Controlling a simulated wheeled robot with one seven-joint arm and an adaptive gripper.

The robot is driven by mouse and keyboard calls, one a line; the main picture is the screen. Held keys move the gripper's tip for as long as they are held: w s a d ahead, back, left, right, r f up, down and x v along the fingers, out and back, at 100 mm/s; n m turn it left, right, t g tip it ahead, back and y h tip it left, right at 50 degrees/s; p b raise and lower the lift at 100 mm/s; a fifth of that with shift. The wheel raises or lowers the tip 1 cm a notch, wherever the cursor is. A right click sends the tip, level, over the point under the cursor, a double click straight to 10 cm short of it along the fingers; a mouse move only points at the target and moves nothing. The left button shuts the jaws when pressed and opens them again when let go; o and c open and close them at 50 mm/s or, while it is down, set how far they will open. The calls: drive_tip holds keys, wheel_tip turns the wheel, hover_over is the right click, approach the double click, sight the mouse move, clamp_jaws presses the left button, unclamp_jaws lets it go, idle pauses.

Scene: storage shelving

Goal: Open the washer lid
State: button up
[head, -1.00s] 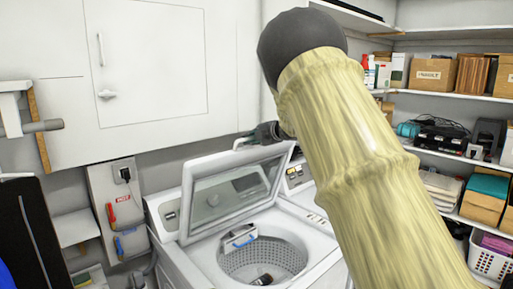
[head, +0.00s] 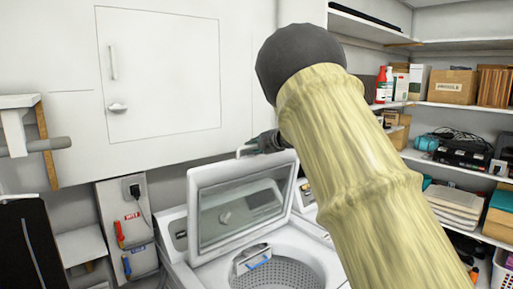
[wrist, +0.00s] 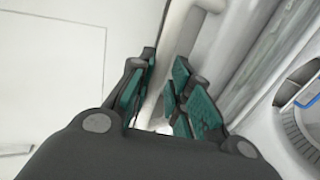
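The washer (head: 175,222) is a white top-loader low in the head view. Its lid (head: 196,215), with a glassy panel, stands raised and close to upright at the back of the tub (head: 285,275). A pale handle (head: 245,150) sticks out at the lid's top edge. My gripper (head: 256,148) is at that handle. In the wrist view, the handle bar (wrist: 168,62) passes between the teal-padded fingers (wrist: 162,88), which sit close on both sides of it. The contact itself is partly hidden. My arm covers the washer's right side.
A white cupboard (head: 165,75) is on the wall behind the lid. Shelves with boxes (head: 450,86) are on the right. A wall panel with red and blue valves (head: 122,232) stands left of the washer. A blue and white piece (head: 252,258) sits at the tub's rim.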

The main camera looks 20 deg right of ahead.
drive_tip(key=shift+w, duration=0.1)
drive_tip(key=v, duration=1.2)
drive_tip(key=shift+a, duration=0.1)
